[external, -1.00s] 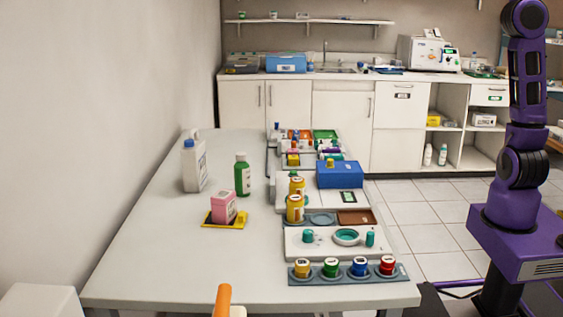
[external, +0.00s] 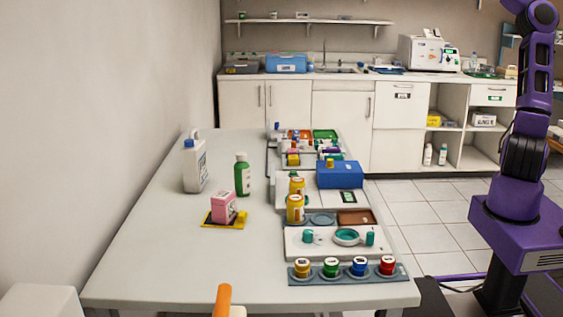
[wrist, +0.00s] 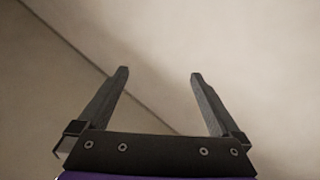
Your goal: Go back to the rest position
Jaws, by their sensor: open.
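My gripper (wrist: 159,74) shows in the wrist view with its two dark fingers apart and nothing between them. Behind the fingers is only a plain beige surface with a diagonal edge line. In the external view my purple arm stands upright at the right, clear of the table (external: 150,265). The upper end of the arm is cut off by the top of the picture, so my gripper does not show there.
On the table are a white jug (external: 195,166), a green bottle (external: 242,176), a pink box (external: 224,207) on a yellow tray, a blue box (external: 340,174) and a row of coloured-lid jars (external: 331,267). Floor tiles (external: 415,215) between table and arm are clear.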

